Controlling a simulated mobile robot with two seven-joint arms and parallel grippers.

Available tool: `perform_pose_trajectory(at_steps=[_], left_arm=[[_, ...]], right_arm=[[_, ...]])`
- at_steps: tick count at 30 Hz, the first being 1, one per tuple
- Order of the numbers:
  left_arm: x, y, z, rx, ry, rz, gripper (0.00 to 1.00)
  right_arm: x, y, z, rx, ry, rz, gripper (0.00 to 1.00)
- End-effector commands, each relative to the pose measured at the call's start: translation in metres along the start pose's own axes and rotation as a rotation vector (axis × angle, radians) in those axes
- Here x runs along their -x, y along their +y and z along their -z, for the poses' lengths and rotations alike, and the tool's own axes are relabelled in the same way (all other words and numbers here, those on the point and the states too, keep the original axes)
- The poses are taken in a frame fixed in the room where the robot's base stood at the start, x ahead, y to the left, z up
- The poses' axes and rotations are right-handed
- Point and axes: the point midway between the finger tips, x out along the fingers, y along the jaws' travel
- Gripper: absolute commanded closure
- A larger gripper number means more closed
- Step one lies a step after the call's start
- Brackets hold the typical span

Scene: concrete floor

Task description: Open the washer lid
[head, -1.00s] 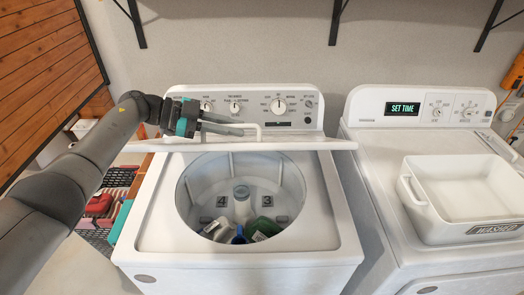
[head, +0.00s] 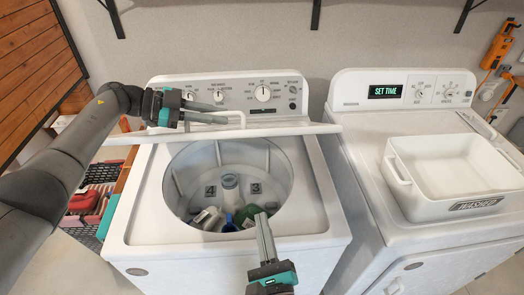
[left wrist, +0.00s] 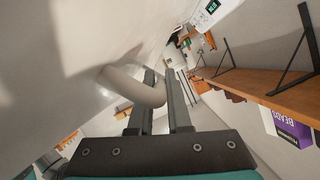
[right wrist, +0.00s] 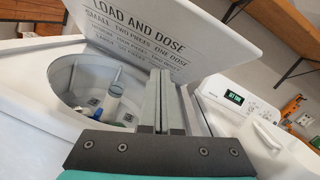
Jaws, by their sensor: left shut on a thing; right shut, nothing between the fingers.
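The white washer (head: 150,215) has its lid (head: 290,130) raised, seen nearly edge-on in the head view in front of the control panel. The right wrist view shows the lid's printed underside (right wrist: 190,35) standing tilted up behind the round tub opening. My left gripper (head: 212,116) is shut on the lid's handle (head: 241,118); the left wrist view shows the curved white handle (left wrist: 125,84) at its fingers. My right gripper (head: 262,220) is shut and empty, in front of the lid over the front part of the tub opening (head: 185,165).
Inside the tub are several bottles and cans, one of them green (head: 245,213). A second white machine (head: 365,150) stands to the right with a white basin (head: 455,200) on top. Shelf brackets hang on the wall above. A red item in a crate (head: 85,200) is at the left.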

Motion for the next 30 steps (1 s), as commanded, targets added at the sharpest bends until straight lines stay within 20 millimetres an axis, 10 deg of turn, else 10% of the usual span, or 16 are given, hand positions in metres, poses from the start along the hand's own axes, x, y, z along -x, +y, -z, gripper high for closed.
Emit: perform_pose_trajectory(at_steps=[11,30], left_arm=[[0.0,0.0,0.0,0.001,0.0,0.001,1.0],[0.0,0.0,0.0,0.001,0.0,0.001,1.0]], right_arm=[[-0.007,-0.026,-0.041,-0.387,-0.046,0.111,1.0],[-0.114,-0.044,-0.057,-0.388,-0.047,0.111,1.0]])
